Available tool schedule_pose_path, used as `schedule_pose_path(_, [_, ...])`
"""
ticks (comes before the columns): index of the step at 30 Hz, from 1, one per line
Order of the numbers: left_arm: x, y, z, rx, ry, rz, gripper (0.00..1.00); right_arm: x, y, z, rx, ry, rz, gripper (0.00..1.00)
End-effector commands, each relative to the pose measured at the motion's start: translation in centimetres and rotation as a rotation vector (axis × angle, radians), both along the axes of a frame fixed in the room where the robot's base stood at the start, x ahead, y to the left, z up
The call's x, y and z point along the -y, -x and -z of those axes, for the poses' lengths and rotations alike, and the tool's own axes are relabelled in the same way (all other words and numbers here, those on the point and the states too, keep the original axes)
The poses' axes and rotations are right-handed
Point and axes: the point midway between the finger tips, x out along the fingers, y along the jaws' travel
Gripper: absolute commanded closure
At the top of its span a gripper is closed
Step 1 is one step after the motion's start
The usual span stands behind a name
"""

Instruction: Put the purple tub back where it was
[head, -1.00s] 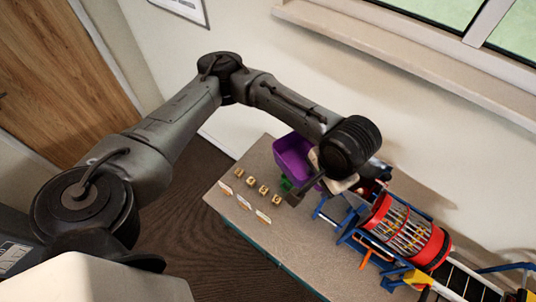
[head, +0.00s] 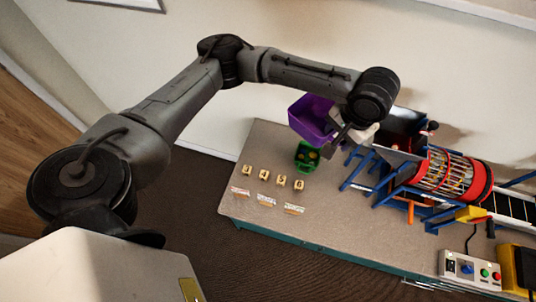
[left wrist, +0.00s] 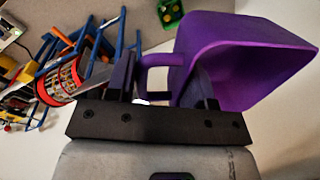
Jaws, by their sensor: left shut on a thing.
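The purple tub (head: 309,118) is held up near the wall at the far side of the table, tilted, and clear of the green holder (head: 306,156). My left gripper (head: 345,132) is shut on the tub's handle. In the left wrist view the tub (left wrist: 235,60) fills the upper right, and its handle (left wrist: 160,60) runs between the fingers of my left gripper (left wrist: 162,85). My right gripper is in neither view.
Several numbered yellow blocks (head: 263,175) and white label cards (head: 264,201) lie on the grey table (head: 335,225). A blue-framed machine with a red drum (head: 450,172) stands to the right, close to the gripper. A control box (head: 469,270) sits at the front right.

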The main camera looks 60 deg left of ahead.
Motion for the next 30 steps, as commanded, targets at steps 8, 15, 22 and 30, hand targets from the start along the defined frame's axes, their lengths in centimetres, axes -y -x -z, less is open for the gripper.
schedule_pose_path(8, [-3.6, -5.8, 11.9, -0.005, -0.003, -0.143, 0.75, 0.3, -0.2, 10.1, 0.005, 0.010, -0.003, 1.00])
schedule_pose_path(15, [-7.7, -9.7, 21.2, -0.007, -0.006, -0.260, 0.75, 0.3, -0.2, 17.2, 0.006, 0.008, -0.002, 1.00])
schedule_pose_path(22, [-12.3, -12.0, 30.5, -0.008, -0.009, -0.366, 0.75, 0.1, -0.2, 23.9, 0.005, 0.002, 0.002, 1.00])
schedule_pose_path(30, [-16.7, -13.0, 39.0, -0.010, -0.010, -0.458, 0.75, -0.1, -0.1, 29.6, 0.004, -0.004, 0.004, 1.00])
